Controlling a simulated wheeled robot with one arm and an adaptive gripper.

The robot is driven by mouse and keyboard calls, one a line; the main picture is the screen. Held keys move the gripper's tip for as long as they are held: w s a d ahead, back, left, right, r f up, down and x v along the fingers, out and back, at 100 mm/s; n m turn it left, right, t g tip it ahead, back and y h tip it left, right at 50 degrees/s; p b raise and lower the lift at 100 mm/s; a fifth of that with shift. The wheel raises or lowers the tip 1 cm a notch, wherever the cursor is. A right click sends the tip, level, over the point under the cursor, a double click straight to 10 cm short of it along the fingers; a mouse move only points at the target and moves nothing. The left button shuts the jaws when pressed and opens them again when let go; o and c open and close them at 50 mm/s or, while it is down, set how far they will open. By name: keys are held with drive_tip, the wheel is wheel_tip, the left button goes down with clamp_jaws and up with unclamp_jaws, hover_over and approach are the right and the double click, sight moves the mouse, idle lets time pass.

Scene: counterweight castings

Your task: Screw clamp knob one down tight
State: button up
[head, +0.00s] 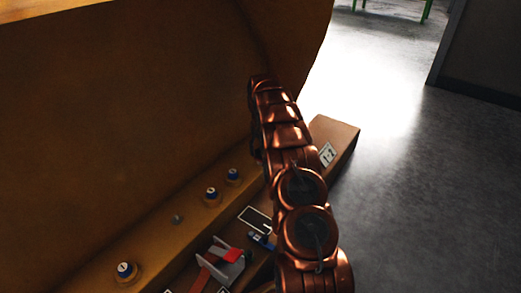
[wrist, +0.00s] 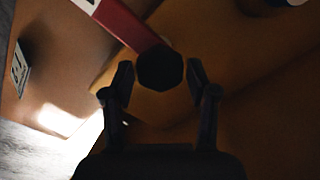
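In the wrist view a dark six-sided knob (wrist: 160,69) sits at the end of a red bar (wrist: 125,25) with a white label at its upper end. I cannot read a number on it. My gripper (wrist: 160,82) has one fingertip on each side of the knob, with a narrow gap showing at both sides. It appears open, lined up with the knob; how high it is above it is unclear. In the head view my arm hides the gripper and this knob.
A large brown casting (head: 130,100) fills the left. Its ledge carries several round blue-and-white-topped fittings (head: 124,270) and a small grey stud (head: 177,218). A grey-and-red holder (head: 228,264) stands beside my arm. A labelled plate (head: 327,154) is at the beam's far end. Open floor (head: 430,200) lies right.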

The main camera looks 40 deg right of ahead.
drive_tip(key=c, duration=0.7)
drive_tip(key=shift+c, duration=0.2)
drive_tip(key=shift+r+p, duration=0.15)
drive_tip(key=shift+p, duration=0.4)
drive_tip(key=shift+r+m+p, duration=0.15)
drive_tip(key=shift+m+p, duration=0.45)
drive_tip(key=shift+p, duration=0.4)
drive_tip(key=m+p, duration=0.1)
drive_tip(key=p, duration=0.1)
drive_tip(key=shift+r+m+p, duration=0.1)
drive_tip(key=shift+m+p, duration=0.2)
drive_tip(key=shift+p, duration=0.05)
drive_tip(key=m+p, duration=0.6)
drive_tip(key=p, duration=0.2)
drive_tip(key=m+p, duration=0.1)
drive_tip(key=m, duration=0.1)
drive_tip(key=m+p, duration=0.1)
drive_tip(key=m, duration=0.1)
drive_tip(key=m+p, duration=0.1)
drive_tip(key=p, duration=0.1)
drive_tip(key=shift+f+m, duration=0.25)
drive_tip(key=shift+m, duration=0.15)
drive_tip(key=m+p, duration=0.1)
drive_tip(key=m, duration=0.4)
drive_tip(key=shift+d+f, duration=0.1)
